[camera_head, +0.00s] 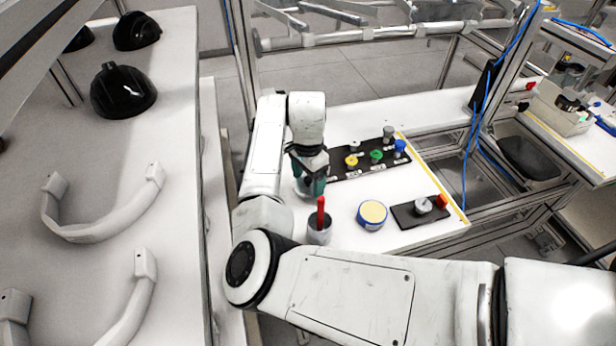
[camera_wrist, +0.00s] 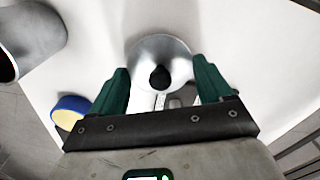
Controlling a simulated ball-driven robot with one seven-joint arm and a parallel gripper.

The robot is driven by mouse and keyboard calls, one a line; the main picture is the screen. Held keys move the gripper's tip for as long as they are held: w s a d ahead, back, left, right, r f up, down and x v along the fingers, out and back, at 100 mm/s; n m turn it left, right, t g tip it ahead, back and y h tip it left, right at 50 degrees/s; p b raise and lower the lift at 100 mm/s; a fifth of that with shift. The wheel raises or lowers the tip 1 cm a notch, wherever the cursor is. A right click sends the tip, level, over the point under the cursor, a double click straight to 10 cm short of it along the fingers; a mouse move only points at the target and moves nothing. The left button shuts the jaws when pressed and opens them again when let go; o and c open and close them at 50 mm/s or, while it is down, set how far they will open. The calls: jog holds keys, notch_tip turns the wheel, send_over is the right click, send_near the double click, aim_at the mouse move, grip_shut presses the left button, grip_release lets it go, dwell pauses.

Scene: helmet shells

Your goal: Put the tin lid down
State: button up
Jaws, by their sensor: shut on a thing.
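The tin lid (camera_wrist: 145,56) is a silvery round disc with a dark knob or hole at its middle. In the wrist view it sits between the green fingers of my gripper (camera_wrist: 160,82), one at each side. My gripper (camera_head: 312,185) is shut on it, low over the white table left of the tin. Mostly the gripper hides the lid in the head view, so I cannot tell whether it touches the table. The round tin (camera_head: 372,213), blue-sided with a pale yellow top, stands on the table; it also shows at the left in the wrist view (camera_wrist: 70,112).
A grey cup (camera_head: 319,236) with a red-handled thing in it stands close in front of my gripper. A dark board (camera_head: 345,174) with coloured knobs lies behind. A small dark tray (camera_head: 410,216) lies right of the tin. White table (camera_head: 350,195) is bare between them.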

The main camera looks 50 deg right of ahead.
aim_at(308, 179)
jog(key=shift+f, duration=0.4)
jog(key=o, duration=0.9)
jog(key=shift+o, duration=0.2)
notch_tip(308, 179, up, 13)
jog(key=b, duration=0.1)
jog(key=shift+r, duration=0.15)
